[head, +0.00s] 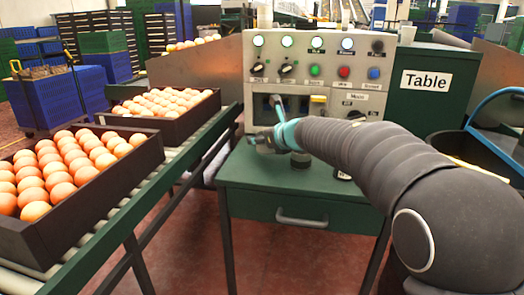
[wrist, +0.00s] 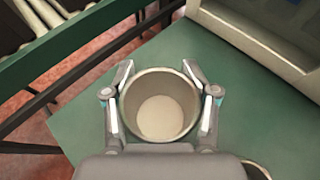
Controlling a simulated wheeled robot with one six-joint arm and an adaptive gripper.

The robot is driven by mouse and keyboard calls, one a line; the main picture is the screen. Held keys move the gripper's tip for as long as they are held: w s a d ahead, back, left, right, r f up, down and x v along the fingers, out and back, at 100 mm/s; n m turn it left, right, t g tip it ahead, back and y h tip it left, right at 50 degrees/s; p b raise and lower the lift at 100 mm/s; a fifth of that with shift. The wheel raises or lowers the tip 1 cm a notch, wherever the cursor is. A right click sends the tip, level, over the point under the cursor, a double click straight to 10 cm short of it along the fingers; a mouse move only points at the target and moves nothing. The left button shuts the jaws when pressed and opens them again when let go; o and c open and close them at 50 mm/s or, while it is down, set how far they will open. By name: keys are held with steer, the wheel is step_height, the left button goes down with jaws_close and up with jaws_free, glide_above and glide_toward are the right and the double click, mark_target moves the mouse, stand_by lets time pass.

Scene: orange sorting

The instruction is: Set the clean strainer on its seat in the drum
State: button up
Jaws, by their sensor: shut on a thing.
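My gripper (wrist: 160,97) is shut on a beige, round, open-topped cup-shaped thing (wrist: 160,118), with one finger on each side of its rim. I look down into it and see a pale, plain bottom. I see no mesh, so I cannot tell whether it is the strainer. In the head view my gripper (head: 264,141) is over the green table (head: 240,168), in front of the control panel. A dark bin (head: 458,142) with a blue hoop, perhaps the drum, stands at the right, partly behind my arm. I cannot see a seat in it.
A dark short cylinder (head: 298,159) stands on the table below my gripper. Another round thing (head: 343,175) is mostly hidden by my arm. The control panel (head: 318,75) stands at the table's back.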

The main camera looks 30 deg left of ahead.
mark_target(262, 148)
step_height(262, 148, down, 4)
steer(key=shift+b, duration=1.05)
steer(key=shift+r, duration=0.1)
steer(key=o, duration=1.3)
steer(key=shift+c, duration=0.2)
steer(key=shift+d, duration=0.1)
